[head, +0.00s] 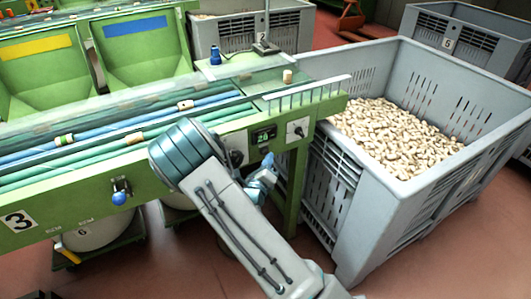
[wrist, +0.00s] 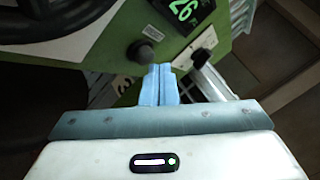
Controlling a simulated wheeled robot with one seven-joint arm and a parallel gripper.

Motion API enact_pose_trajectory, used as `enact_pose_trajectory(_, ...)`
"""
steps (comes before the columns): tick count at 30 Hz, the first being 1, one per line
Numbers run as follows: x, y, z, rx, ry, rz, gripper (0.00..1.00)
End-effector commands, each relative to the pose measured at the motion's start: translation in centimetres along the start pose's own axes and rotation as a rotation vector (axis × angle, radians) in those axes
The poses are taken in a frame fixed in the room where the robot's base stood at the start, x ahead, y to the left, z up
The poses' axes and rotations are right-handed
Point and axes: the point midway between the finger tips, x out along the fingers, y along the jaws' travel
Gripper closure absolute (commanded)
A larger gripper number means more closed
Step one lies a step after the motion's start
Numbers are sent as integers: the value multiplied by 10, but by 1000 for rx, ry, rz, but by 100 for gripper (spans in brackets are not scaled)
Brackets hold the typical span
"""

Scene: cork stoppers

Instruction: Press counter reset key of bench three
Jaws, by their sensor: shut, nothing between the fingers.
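Contact cannot be told. In the head view my gripper (head: 267,160) is below the display, partly behind my arm.
A white plate with a dark dial (head: 298,130) is right of the display. A grey crate of corks (head: 352,215) stands close on the right. A blue-knobbed lever (head: 120,190) is on the front panel at left. A cork (head: 287,76) stands on the bench top.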

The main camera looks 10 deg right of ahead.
Motion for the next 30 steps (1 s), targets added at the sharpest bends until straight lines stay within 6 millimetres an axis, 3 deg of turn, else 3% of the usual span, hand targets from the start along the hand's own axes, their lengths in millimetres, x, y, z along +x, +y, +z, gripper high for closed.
enact_pose_trajectory(30,6,4,4,0,1,1,100)
